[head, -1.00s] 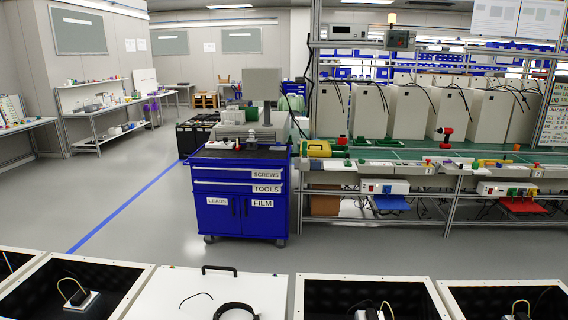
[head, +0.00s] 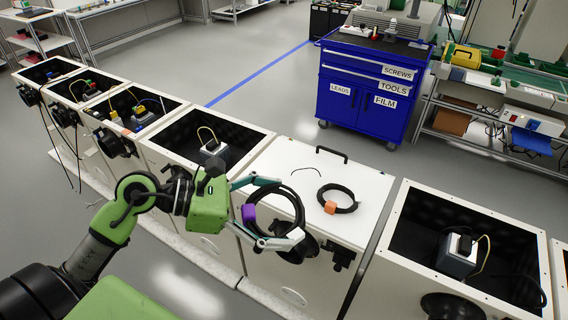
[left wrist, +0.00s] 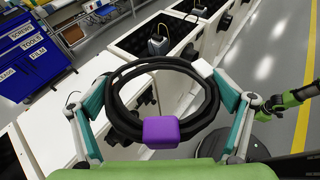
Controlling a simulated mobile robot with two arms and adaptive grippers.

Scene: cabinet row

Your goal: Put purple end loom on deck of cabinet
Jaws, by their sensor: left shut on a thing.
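My left gripper (head: 285,211) is shut on the purple end loom, a black coiled cable (head: 301,209) with a purple block (head: 249,214). The loom hangs in front of the closed cabinet, near its front edge in the head view. In the left wrist view the purple block (left wrist: 160,130) is at the near side of the coil, between the spread fingers. The cabinet's deck (head: 290,160) is white and flat. A black loom with an orange block (head: 330,207) lies on it. A green arm part shows at the right of the left wrist view; its gripper state is unclear.
Open cabinets with dark insides stand to the left (head: 225,150) and right (head: 470,235). The deck has a black handle (head: 331,153) at its back and a thin black wire left of the orange-block loom. A blue tool cart (head: 365,95) stands behind.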

